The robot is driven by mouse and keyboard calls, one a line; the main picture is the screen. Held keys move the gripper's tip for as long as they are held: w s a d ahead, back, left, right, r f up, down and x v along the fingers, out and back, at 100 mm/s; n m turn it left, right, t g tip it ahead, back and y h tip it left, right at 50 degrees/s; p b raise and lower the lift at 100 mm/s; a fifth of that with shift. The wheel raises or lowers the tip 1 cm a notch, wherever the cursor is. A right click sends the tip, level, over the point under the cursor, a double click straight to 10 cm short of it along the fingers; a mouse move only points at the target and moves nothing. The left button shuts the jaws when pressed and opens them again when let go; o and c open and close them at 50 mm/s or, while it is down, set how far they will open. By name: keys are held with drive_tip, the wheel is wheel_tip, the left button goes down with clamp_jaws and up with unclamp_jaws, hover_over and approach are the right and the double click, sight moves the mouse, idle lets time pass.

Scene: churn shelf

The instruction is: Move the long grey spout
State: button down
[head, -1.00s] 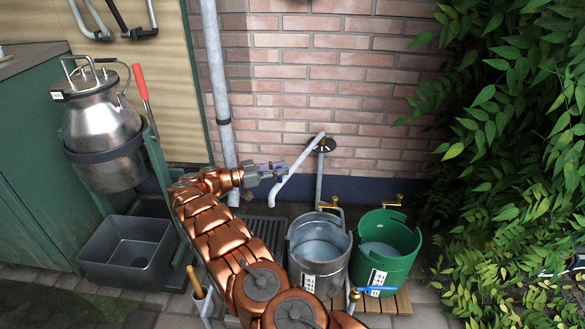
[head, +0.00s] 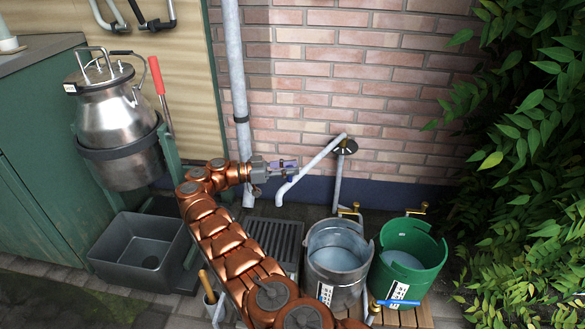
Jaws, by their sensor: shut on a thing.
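The long grey spout (head: 312,168) slopes down and to the left from a dark fitting (head: 344,146) on the brick wall. Its lower open end hangs near the wall's dark blue base, left of the grey bucket. My gripper (head: 291,164) reaches in from the left and is shut on the spout about midway along it. The fingertips are small in the view, and the exact contact is hard to make out.
A grey metal bucket (head: 312,262) and a green bucket (head: 425,270) stand on wooden slats below and right. A downpipe (head: 238,90) runs close left of the spout. A drain grate (head: 272,242) lies below. Leaves fill the right side.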

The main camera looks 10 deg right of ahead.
drive_tip(key=shift+d, duration=0.1)
drive_tip(key=c, duration=0.9)
unclamp_jaws()
drive_tip(key=shift+r, duration=0.1)
drive_tip(key=shift+r, duration=4.9)
drive_tip(key=shift+c, duration=0.2)
